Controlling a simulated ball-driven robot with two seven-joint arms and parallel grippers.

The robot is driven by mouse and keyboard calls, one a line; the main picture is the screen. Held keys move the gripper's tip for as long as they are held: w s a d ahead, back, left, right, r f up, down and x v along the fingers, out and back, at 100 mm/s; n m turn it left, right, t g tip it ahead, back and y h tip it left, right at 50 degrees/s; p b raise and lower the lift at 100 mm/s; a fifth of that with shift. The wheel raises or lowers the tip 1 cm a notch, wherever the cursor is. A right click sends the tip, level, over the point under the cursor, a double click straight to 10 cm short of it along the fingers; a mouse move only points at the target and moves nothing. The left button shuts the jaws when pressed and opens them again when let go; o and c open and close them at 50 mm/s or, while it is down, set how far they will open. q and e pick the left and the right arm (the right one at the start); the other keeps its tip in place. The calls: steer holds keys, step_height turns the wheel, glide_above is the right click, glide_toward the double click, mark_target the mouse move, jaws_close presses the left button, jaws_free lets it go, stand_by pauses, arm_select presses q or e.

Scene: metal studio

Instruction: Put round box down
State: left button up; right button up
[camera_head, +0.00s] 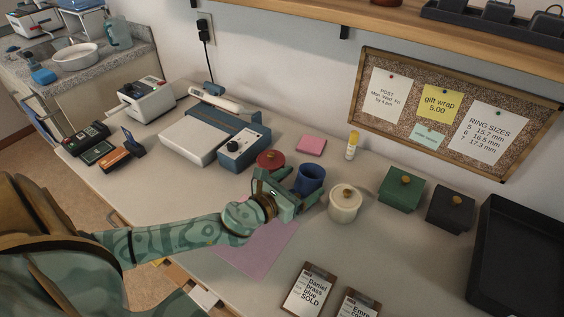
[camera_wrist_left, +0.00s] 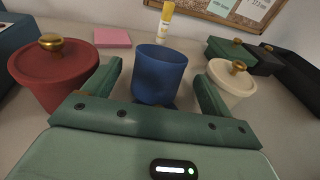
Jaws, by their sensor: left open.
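A blue round box (camera_head: 311,177), open at the top with no lid on it, stands upright on the table (camera_head: 205,186). My left gripper (camera_head: 297,188) is open, its two fingers on either side of the blue box. In the left wrist view the blue box (camera_wrist_left: 160,75) is between the spread fingers, with a visible gap to each. A red round box (camera_head: 270,160) with a brass knob is left of the gripper; it also shows in the wrist view (camera_wrist_left: 55,75). A cream round box (camera_head: 345,204) with a lid is close on the right. My right gripper is not in view.
Green (camera_head: 401,190) and black (camera_head: 451,209) lidded boxes and a black tray (camera_head: 520,250) stand to the right. A pink pad (camera_head: 311,145) and small yellow-capped bottle (camera_head: 352,146) are behind. A pink sheet (camera_head: 258,250) and tags (camera_head: 309,288) lie in front.

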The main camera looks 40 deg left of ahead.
arm_select(q)
steer(key=v, duration=0.8)
steer(key=shift+s, duration=0.2)
steer(key=shift+s, duration=0.1)
